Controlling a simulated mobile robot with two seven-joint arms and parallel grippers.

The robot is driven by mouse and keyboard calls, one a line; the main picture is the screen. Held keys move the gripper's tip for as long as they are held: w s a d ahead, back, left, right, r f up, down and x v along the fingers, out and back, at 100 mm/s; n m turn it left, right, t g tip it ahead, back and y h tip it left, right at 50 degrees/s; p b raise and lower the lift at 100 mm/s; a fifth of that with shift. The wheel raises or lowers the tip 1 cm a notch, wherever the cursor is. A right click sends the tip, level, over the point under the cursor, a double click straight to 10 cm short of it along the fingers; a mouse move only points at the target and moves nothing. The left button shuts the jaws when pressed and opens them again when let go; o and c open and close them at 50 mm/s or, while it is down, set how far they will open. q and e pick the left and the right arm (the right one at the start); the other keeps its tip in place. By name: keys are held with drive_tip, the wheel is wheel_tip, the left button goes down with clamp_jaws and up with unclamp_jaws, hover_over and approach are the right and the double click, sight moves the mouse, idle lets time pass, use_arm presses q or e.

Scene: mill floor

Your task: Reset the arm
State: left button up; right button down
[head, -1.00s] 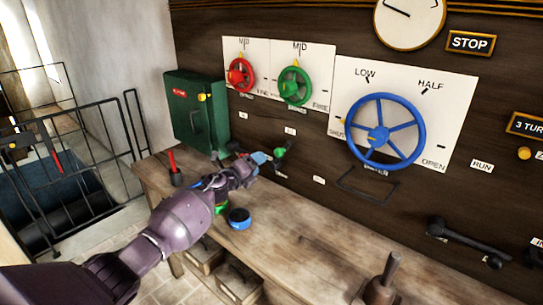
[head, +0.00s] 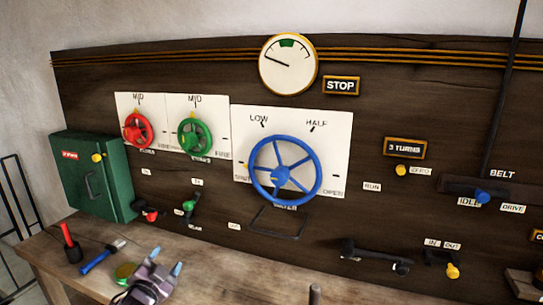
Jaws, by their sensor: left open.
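My left gripper (head: 166,262) shows at the bottom edge, left of centre, over the wooden bench. Its two blue-tipped fingers stand apart with nothing visible between them. Most of the left arm is out of the picture. My right gripper is not in view.
Behind stand a green box (head: 92,175), small levers (head: 188,207) and a blue wheel (head: 283,172) on the dark panel.

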use_arm(q)
drive_tip(key=s+f+n+g, duration=0.2)
drive_tip(key=s+f, duration=0.4)
drive_tip(key=s, duration=0.4)
drive_tip(key=s+f+n+g+y, duration=0.1)
drive_tip(key=s+f+n+g, duration=0.1)
drive_tip(key=s+f, duration=0.4)
drive_tip(key=s+f+n+g, duration=0.2)
drive_tip(key=s+f+n, duration=0.2)
drive_tip(key=s, duration=1.2)
wheel_tip(320, 180, down, 3)
drive_tip(key=shift+a+n+y, duration=0.15)
drive_tip(key=shift+n+y, duration=0.15)
drive_tip(key=shift+y, duration=0.1)
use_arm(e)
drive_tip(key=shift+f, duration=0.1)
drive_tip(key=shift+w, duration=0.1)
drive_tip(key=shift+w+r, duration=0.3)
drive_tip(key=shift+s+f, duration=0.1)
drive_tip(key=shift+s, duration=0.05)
